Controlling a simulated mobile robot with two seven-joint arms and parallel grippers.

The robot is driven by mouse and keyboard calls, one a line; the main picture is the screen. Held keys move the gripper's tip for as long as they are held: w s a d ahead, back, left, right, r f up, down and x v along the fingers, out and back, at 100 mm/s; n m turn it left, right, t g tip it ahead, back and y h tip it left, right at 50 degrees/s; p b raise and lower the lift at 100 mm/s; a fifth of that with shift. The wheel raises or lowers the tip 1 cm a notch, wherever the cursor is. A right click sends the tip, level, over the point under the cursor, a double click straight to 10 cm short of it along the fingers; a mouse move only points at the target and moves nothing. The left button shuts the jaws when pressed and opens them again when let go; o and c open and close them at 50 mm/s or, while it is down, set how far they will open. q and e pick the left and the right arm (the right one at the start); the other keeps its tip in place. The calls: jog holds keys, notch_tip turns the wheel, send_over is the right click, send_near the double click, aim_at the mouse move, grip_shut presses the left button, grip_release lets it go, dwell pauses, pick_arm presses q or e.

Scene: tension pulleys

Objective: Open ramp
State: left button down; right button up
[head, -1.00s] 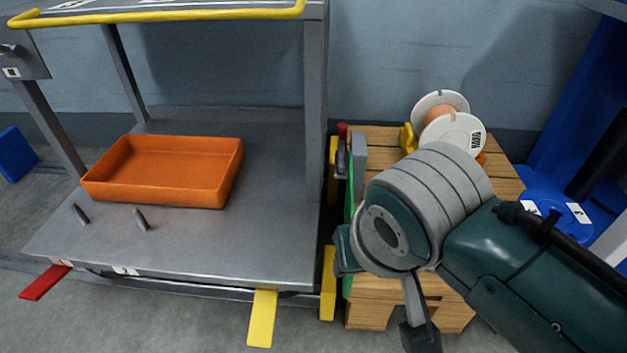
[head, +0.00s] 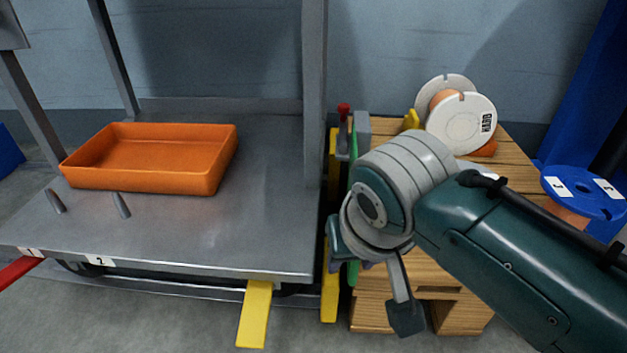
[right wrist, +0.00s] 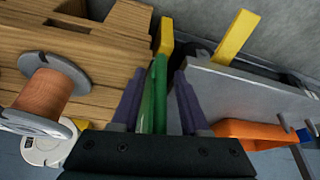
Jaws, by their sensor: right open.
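A thin green upright panel (head: 353,185) stands between the grey metal platform and the wooden pallet stack; I take it for the ramp. My right gripper (head: 357,264) is beside it in the head view, partly hidden by my own wrist. In the right wrist view, the purple fingers of my right gripper (right wrist: 160,76) are apart, with the green panel (right wrist: 159,85) between them. I cannot tell whether either finger touches it. My left gripper is out of view.
The grey platform (head: 230,235) holds an orange tray (head: 150,180) and two short pegs. Yellow tabs (head: 254,315) and (head: 330,285) stick out at its front and side. White spools (head: 460,120) stand on the wooden pallet stack (head: 512,170); a blue spool (head: 585,188) is at right.

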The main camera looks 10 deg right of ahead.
grip_shut()
dwell(1.4)
